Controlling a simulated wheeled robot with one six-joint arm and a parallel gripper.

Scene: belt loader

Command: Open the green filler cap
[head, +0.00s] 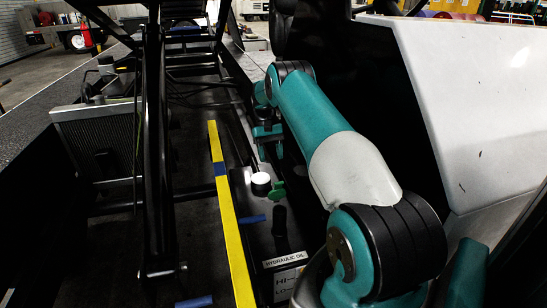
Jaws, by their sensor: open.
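The green filler cap (278,190) is small and sits on the dark tank top, just right of a white round cap (261,184). My gripper (270,153) hangs at the end of the teal and white arm, above and beyond the green cap in the picture. It is small and dark in this view; its jaws look apart, with nothing seen between them. It is clear of the green cap, with a gap between them in the picture. The exact height of the gripper over the tank cannot be told.
A yellow bar with a blue band (221,170) runs left of the caps. A black post (279,221) and a "HYDRAULIC OIL" label (285,259) lie nearer. Blue handles (252,219) stick out beside the bar. A white panel (480,100) bounds the right; black frame beams (153,150) stand left.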

